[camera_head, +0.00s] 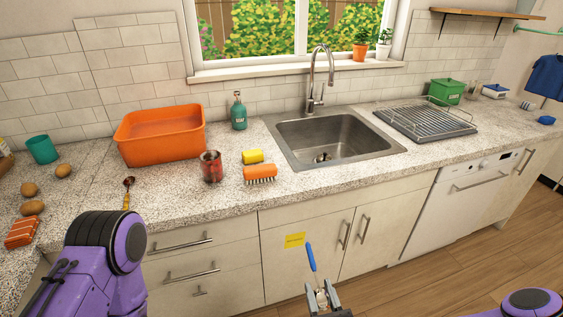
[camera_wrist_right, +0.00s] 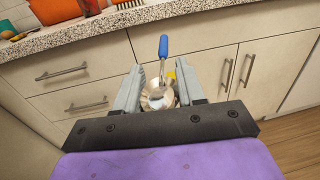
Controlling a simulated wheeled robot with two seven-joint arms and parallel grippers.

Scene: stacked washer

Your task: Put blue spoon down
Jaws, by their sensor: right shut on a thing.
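The blue spoon (camera_head: 311,257) is held in my right gripper (camera_head: 322,297), in front of the lower cabinet doors and below the counter edge. In the right wrist view its blue handle (camera_wrist_right: 163,45) points up and away, and its shiny metal bowl end sits between the two fingers of the right gripper (camera_wrist_right: 158,92). The right gripper is shut on the spoon. My left arm shows at the lower left of the head view, but its gripper is not visible.
The speckled counter (camera_head: 225,215) has bare room along its front. An orange tub (camera_head: 160,136), a red-brown jar (camera_head: 211,166), an orange brush (camera_head: 260,174) and a yellow sponge (camera_head: 252,156) stand left of the sink (camera_head: 340,138). A drying rack (camera_head: 425,122) is right.

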